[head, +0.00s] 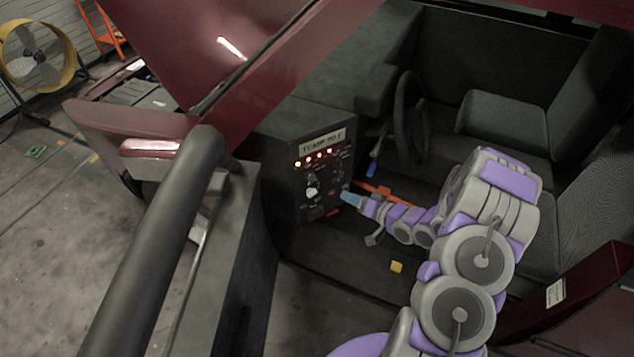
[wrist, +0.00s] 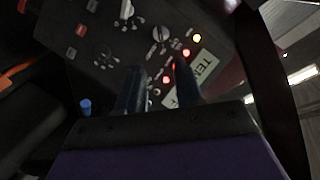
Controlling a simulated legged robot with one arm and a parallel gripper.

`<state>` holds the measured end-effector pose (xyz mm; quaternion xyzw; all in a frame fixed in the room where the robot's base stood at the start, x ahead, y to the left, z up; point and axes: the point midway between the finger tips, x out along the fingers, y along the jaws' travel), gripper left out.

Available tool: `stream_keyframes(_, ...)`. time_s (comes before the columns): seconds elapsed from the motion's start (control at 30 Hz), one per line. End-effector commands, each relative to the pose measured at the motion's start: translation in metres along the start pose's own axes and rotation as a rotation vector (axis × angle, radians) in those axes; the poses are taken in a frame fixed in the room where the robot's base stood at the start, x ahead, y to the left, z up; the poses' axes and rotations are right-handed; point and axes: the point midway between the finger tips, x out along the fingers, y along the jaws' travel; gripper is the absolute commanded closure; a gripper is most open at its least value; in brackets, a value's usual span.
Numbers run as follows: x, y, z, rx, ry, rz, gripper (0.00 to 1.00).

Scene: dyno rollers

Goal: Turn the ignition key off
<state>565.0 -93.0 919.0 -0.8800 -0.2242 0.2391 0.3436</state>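A dark control panel (head: 322,175) stands inside a red vehicle, with lit yellow and red lamps, silver knobs and a label plate. My gripper (head: 350,198) is at the panel's lower right side in the head view. In the wrist view my gripper (wrist: 157,68) shows two dark fingers, spread apart, in front of the panel (wrist: 100,50). A silver knob (wrist: 160,34) lies beyond the fingertips, and another silver switch (wrist: 126,10) is near the top edge. I cannot tell which control is the ignition key. Nothing is clearly held between the fingers.
A steering wheel (head: 410,115) and a dark seat (head: 505,120) are beyond the panel. A blue-tipped part (head: 372,168) sticks out beside it. A yellow block (head: 396,267) lies on the vehicle floor. A thick dark bar (head: 160,245) and the red bodywork flank the opening.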

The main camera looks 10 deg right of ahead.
Motion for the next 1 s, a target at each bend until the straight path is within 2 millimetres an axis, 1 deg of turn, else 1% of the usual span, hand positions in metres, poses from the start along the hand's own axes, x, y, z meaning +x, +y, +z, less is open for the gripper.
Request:
stream_keyframes(0.03, 0.009, 0.000, 0.001, -0.001, -0.002, -0.002, 0.64)
stream_keyframes(0.7, 0.116, 0.001, 0.002, -0.003, -0.003, -0.002, 0.64)
stream_keyframes(0.9, 0.142, 0.002, 0.001, -0.002, -0.002, 0.001, 0.64)
stream_keyframes(1.0, 0.150, 0.001, 0.001, -0.004, -0.001, 0.001, 0.64)
